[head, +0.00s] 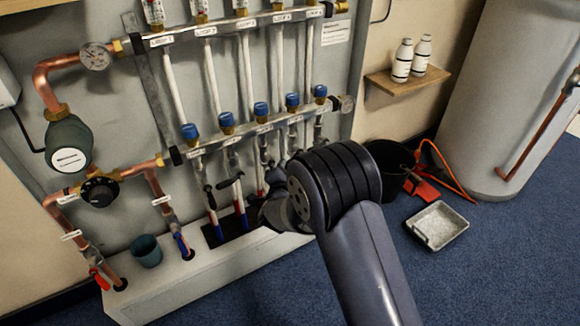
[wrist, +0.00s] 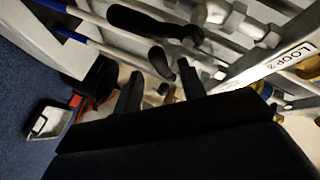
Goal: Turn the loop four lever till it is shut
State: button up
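The loop four lever cannot be singled out there; my arm covers part of the lower right pipes. In the wrist view a large black lever (wrist: 150,22) lies across the pipes at the top, and a smaller dark lever (wrist: 161,62) shows beyond my fingertips. My gripper (wrist: 160,88) has its two dark fingers apart. Contact with a lever cannot be told.
A LOOP 2 label (wrist: 298,53) shows on the bar in the wrist view. A grey tray (head: 437,226), a black bucket (head: 388,160) and a red tool (head: 422,188) are on the blue floor at right. A green cup (head: 146,251) stands on the white plinth (head: 205,270).

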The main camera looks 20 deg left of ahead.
jog(key=shift+b+x, duration=0.45)
jog(key=shift+x, duration=1.8)
grip_shut()
